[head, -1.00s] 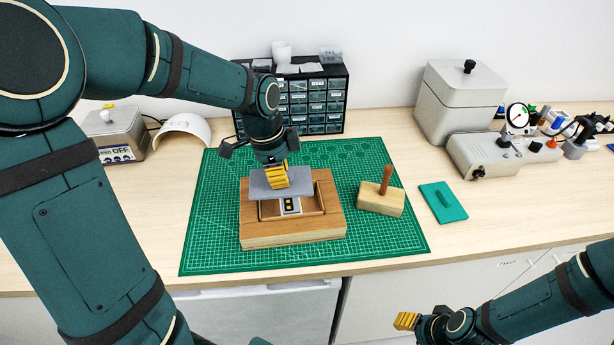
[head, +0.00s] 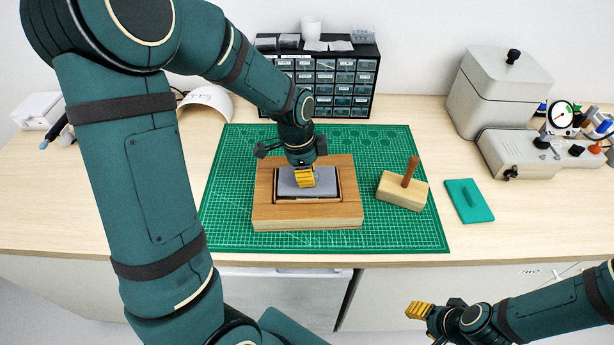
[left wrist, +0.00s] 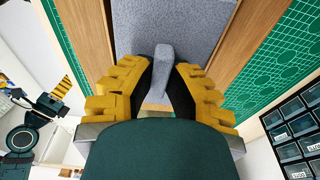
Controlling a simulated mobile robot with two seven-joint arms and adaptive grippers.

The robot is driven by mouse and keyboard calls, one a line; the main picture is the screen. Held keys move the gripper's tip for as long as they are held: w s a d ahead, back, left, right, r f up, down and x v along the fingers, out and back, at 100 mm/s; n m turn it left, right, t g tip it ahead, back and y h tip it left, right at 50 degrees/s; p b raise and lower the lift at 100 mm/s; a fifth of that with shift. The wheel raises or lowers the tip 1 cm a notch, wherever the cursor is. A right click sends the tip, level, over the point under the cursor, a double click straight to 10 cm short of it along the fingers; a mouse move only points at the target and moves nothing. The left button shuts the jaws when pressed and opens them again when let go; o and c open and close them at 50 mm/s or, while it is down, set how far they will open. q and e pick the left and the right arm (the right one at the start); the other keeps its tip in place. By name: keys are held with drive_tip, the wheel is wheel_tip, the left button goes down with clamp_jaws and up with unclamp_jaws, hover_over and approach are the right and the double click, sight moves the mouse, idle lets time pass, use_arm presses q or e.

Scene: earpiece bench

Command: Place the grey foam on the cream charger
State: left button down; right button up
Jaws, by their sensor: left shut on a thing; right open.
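The grey foam (head: 326,186) is a flat pad with a raised tab. It lies level within the opening of the wooden block (head: 307,217) on the green mat. My left gripper (head: 304,178) is above it, shut on the tab; the left wrist view shows the foam (left wrist: 172,20) with its tab between the yellow fingers (left wrist: 163,72). The cream charger cannot be made out; the foam covers most of the opening. Whether the foam rests on something beneath cannot be told. My right gripper (head: 419,311) is open and empty, in front of the bench.
A wooden block with an upright handle (head: 403,190) stands right of the wooden block, on the green mat (head: 230,200). A teal pad (head: 469,201) lies further right. A drawer cabinet (head: 345,85) stands behind, and a grey machine (head: 500,90) at the back right.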

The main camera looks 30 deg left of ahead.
use_arm(q)
drive_tip(key=shift+w+f, duration=0.1)
drive_tip(key=shift+f, duration=0.4)
drive_tip(key=shift+f, duration=0.1)
drive_tip(key=c, duration=1)
unclamp_jaws()
drive_tip(key=shift+r, duration=0.25)
wheel_tip(320, 180, up, 12)
drive_tip(key=s+a+p, duration=0.1)
drive_tip(key=p, duration=0.1)
drive_tip(key=shift+a, duration=0.25)
